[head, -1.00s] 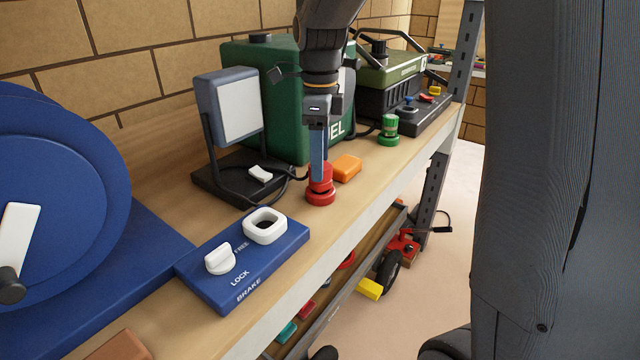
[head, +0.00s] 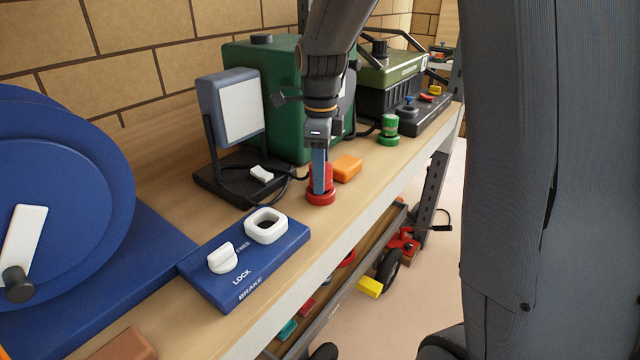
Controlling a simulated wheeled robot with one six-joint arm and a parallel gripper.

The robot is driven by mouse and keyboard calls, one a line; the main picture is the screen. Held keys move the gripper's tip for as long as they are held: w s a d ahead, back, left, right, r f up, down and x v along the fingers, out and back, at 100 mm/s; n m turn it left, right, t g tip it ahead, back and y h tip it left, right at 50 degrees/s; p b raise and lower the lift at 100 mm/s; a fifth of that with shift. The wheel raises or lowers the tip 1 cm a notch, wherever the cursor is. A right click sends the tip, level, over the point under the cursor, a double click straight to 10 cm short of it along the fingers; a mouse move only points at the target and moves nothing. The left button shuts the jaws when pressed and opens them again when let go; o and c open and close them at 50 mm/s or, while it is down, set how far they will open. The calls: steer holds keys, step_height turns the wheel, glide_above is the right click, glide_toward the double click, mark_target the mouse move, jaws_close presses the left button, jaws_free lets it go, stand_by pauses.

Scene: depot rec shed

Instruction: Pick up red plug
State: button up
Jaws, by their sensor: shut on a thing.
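The red plug (head: 321,197) stands upright on the wooden shelf, with a wide round base and a narrower upper part. My gripper (head: 319,172) comes down on it from above, in the head view. Its blue-grey finger covers part of the plug's upper body, and the far finger is hidden. The jaws are shut on the red plug. Its base appears to rest on the shelf; I see no clear gap under it.
An orange block (head: 347,168) lies close behind the plug. A blue brake panel (head: 228,290) with white fittings is at front left. A lamp (head: 232,108), a green fuel can (head: 285,130) and a green plug (head: 389,131) stand nearby. The shelf's front edge (head: 330,240) is close.

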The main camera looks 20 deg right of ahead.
steer(key=shift+r, duration=0.1)
step_height(320, 180, up, 9)
steer(key=shift+f+b, duration=0.1)
steer(key=shift+b, duration=0.7)
steer(key=shift+r, duration=0.55)
steer(key=shift+a, duration=0.1)
